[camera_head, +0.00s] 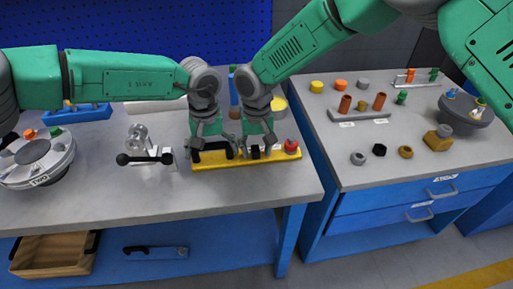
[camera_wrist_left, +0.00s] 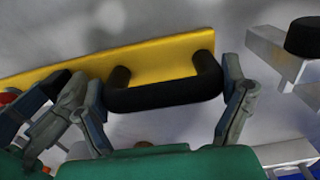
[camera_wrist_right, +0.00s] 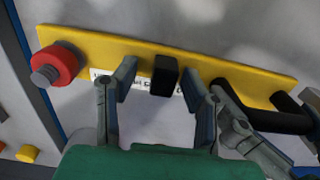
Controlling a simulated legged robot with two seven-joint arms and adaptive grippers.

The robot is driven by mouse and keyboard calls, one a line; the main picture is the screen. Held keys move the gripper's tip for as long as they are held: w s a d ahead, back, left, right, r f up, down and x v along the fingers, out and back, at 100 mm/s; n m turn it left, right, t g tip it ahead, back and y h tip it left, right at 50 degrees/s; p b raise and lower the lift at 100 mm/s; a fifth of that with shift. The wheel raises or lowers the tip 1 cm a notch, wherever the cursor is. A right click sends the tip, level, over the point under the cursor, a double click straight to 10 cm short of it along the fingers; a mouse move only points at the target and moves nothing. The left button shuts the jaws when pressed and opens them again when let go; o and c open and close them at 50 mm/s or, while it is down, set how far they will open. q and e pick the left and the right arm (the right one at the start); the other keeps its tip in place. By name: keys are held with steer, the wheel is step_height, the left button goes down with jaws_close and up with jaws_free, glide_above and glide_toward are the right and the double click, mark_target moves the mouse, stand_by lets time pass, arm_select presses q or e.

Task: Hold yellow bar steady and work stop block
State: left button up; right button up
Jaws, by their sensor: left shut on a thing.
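The yellow bar (camera_head: 232,165) lies along the front part of the left bench. Its black handle (camera_wrist_left: 165,96) is between the fingers of my left gripper (camera_head: 212,145), which is shut on it lengthwise. The small black stop block (camera_wrist_right: 163,75) stands on the bar, between the handle and a red knob (camera_wrist_right: 57,64). My right gripper (camera_head: 257,147) is open above the bar, with one finger on each side of the block. In the right wrist view a gap shows between each finger and the block. A label behind the block is partly hidden.
A metal fixture with a black-knobbed lever (camera_head: 145,157) stands left of the bar. A round grey unit (camera_head: 38,160) is at the far left. The right bench (camera_head: 340,172) holds several small parts. Both grippers are close together over the bar.

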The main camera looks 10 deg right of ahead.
jaws_close()
steer(key=shift+d, duration=1.45)
jaws_free()
step_height(320, 180, up, 12)
